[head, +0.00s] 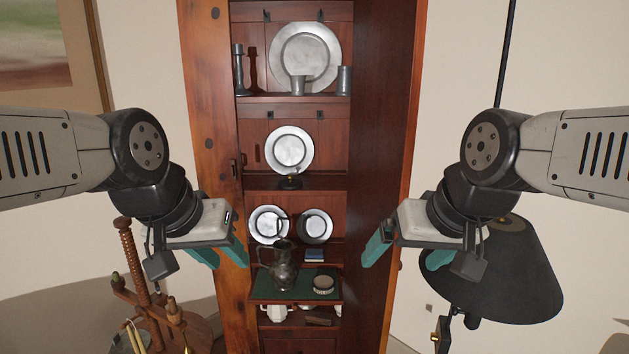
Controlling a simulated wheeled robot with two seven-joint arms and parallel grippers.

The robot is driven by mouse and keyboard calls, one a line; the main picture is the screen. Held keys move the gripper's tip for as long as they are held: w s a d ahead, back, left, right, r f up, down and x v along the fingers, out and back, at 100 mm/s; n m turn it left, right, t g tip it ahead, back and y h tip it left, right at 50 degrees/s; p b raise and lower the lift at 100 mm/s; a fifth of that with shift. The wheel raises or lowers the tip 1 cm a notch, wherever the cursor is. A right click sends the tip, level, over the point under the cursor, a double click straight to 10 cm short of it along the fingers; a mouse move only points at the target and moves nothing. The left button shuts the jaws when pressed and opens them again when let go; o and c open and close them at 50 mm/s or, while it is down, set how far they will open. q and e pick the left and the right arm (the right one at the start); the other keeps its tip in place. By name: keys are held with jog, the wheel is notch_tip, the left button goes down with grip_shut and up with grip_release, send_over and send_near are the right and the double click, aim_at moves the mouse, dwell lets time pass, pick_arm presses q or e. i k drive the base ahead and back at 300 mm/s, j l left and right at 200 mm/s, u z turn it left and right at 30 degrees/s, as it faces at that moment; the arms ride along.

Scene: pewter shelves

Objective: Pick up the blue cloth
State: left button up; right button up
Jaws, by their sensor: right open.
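A small flat blue item (314,255), which looks like the folded blue cloth, lies on a shelf of the wooden cabinet (391,180), right of a dark pewter jug. My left gripper (231,261) is left of the cloth, at the cabinet's left side; its teal fingers look apart with nothing between them. My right gripper (408,261) is right of the cloth, in front of the cabinet's right side, open and empty. Both grippers are apart from the cloth.
The jug (284,270) and a small round box (323,283) stand on a green-topped board (262,291) below the cloth. Pewter plates (315,226) stand behind. A wooden stand (127,245) is at left, a black lampshade (510,285) at right.

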aim_at(312, 254)
jog(key=i+j, duration=0.85)
jog(key=i, duration=0.1)
